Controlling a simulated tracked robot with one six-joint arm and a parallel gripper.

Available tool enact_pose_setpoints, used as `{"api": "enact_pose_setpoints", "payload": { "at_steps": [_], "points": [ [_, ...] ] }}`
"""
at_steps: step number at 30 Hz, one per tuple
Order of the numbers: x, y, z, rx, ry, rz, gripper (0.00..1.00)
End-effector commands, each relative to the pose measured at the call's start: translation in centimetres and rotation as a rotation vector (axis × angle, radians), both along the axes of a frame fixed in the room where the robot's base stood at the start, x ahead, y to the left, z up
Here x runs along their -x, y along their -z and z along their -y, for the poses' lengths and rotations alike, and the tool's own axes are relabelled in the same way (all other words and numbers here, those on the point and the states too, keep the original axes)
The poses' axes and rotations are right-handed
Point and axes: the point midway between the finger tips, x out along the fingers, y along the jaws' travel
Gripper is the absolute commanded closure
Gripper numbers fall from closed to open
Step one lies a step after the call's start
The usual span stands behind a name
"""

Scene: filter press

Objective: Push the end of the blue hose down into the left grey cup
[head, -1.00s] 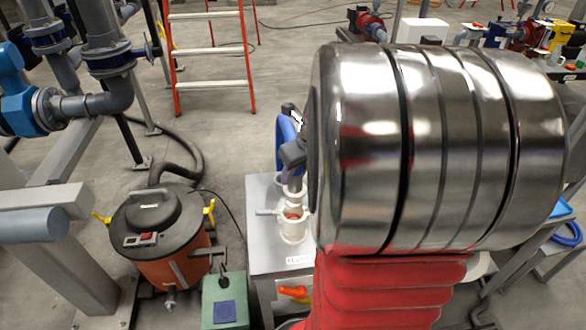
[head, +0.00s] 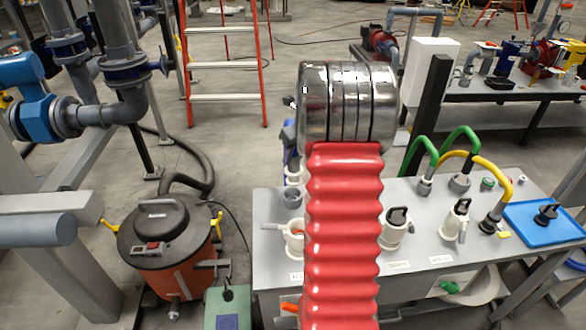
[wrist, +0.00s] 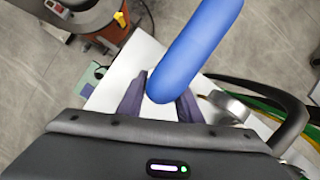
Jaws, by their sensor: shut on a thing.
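The blue hose (wrist: 200,45) crosses the upper middle of the wrist view, its rounded lower part near my fingers. My gripper (wrist: 162,90) is shut on it, with one dark finger on each side. In the head view a short piece of the blue hose (head: 289,135) shows left of my metal wrist, above the bench's left end. The left grey cup (head: 292,195) stands on the bench below it, its mouth facing up. A pale fitting (head: 293,177) shows just behind the cup. My arm hides the held hose end, so its gap to the cup cannot be told.
A white valve (head: 294,240) stands in front of the cup. More valves (head: 396,228), green and yellow hoses (head: 490,170) and a blue tray (head: 545,222) occupy the bench's right side. An orange vacuum (head: 165,245) stands on the floor at left.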

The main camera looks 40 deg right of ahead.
Motion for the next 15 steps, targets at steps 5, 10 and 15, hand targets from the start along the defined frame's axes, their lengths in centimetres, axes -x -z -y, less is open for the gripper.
{"api": "enact_pose_setpoints", "payload": {
  "at_steps": [5, 10, 15],
  "points": [
    [-1.2, -1.7, 1.5, 0.003, 0.012, 0.002, 0.99],
    [-1.2, -2.1, 1.7, 0.001, 0.027, 0.000, 0.99],
    [-1.1, -2.1, 1.8, 0.002, 0.030, 0.001, 0.99]
  ]
}}
